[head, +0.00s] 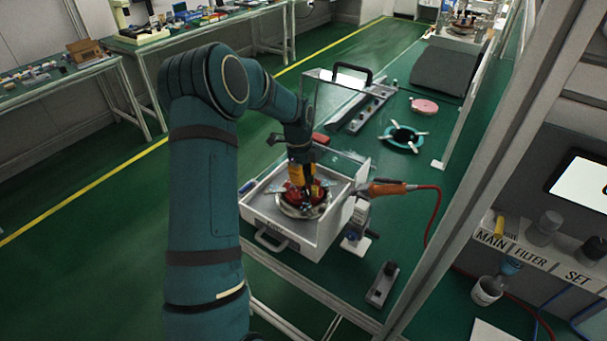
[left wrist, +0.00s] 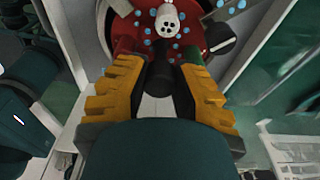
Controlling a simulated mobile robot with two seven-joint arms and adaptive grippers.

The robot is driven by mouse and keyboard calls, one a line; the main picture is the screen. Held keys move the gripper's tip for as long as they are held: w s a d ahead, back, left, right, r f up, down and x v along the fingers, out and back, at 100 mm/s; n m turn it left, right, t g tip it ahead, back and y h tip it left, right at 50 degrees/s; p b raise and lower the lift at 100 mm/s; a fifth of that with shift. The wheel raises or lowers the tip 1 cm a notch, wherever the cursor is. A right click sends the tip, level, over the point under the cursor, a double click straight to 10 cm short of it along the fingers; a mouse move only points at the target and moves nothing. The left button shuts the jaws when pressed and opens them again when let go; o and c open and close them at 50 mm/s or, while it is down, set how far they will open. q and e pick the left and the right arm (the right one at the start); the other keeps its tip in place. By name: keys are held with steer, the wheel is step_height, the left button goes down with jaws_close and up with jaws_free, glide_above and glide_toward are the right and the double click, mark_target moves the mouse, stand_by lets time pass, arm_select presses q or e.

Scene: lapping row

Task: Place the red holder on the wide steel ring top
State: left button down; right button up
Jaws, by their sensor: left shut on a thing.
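My left gripper (head: 302,180) reaches down into a white open-topped box. Its orange fingers are closed on the dark knob or stem of the red holder (head: 294,195). In the left wrist view the left gripper (left wrist: 160,72) has the dark stem between its fingers, and the red holder (left wrist: 193,32), with blue dots and a pale round piece, shows beyond. A steel ring (head: 303,212) lies directly under the holder inside the box. I cannot tell whether the holder rests on the ring or hangs just above it. My right gripper is out of view.
The white box (head: 322,240) has a front handle and stands near the bench edge. An orange-handled tool (head: 388,188) with a red cable is at its right. A green ring with pale arms (head: 403,138) and a pink disc (head: 424,106) lie behind. A metal post rises at right.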

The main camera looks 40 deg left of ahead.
arm_select(q)
steer(key=shift+f, duration=0.3)
steer(key=c, duration=0.8)
jaws_free()
steer(key=shift+r, duration=0.1)
steer(key=shift+r, duration=0.3)
steer(key=r, duration=0.4)
steer(key=a+r+p, duration=0.1)
steer(key=r, duration=0.3)
steer(key=r+p, duration=0.1)
steer(key=r, duration=0.3)
steer(key=shift+s+a+r, duration=0.1)
steer(key=shift+a+r, duration=0.05)
steer(key=shift+a, duration=0.05)
